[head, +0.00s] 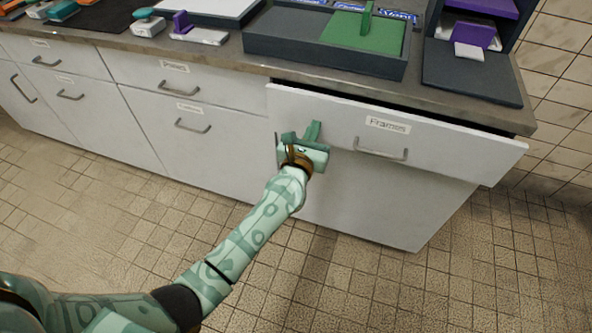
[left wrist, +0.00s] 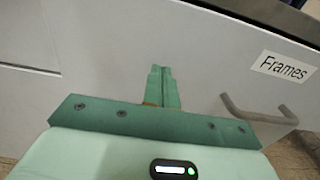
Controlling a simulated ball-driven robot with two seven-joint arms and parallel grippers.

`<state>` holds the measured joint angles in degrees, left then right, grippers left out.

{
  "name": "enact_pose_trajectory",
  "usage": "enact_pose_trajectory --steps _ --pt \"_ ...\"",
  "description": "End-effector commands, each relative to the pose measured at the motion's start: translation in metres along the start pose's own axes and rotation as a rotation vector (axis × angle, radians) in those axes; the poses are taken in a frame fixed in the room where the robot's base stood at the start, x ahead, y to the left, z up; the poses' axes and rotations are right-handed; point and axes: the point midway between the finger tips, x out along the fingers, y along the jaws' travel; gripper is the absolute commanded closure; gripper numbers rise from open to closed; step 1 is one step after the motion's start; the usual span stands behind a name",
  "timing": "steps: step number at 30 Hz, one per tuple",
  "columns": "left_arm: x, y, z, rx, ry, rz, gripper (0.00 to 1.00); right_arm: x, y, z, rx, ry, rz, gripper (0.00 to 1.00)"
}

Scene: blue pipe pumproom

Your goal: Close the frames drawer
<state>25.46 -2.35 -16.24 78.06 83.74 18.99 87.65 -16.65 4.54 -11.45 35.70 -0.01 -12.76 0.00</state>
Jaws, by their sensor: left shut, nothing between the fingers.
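The frames drawer (head: 455,148) is a white front with a "Frames" label, at the right end of the counter. It stands out from the cabinet, with a dark gap along its top edge. Its grey bar handle (head: 381,153) sits below the label, and the handle also shows at right in the left wrist view (left wrist: 258,115). My left gripper (head: 314,130) is shut and empty, in front of the left part of the drawer front, left of the handle. In the left wrist view its fingers (left wrist: 162,85) point at the white front; I cannot tell whether they touch it. My right gripper is not in view.
The grey countertop (head: 225,58) runs above the drawers. On it stand a dark tray with a green panel (head: 362,32), a dark unit with purple parts (head: 470,85) and several small tools. Other labelled drawers (head: 160,78) at left look shut. The tiled floor (head: 120,200) is clear.

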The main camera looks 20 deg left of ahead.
Motion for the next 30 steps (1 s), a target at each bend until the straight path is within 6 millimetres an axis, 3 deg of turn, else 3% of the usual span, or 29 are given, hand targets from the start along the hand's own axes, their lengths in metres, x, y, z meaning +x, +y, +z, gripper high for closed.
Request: enact_pose_trajectory --steps 6,12,30 --pt "0.028 0.000 -0.004 0.000 0.002 -0.001 1.00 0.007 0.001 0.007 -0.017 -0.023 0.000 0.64" --pt "0.043 0.000 -0.002 0.000 0.001 -0.001 1.00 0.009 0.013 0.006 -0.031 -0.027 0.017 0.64" --pt "0.049 0.000 0.004 -0.001 -0.006 0.002 1.00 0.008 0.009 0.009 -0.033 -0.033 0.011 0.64"
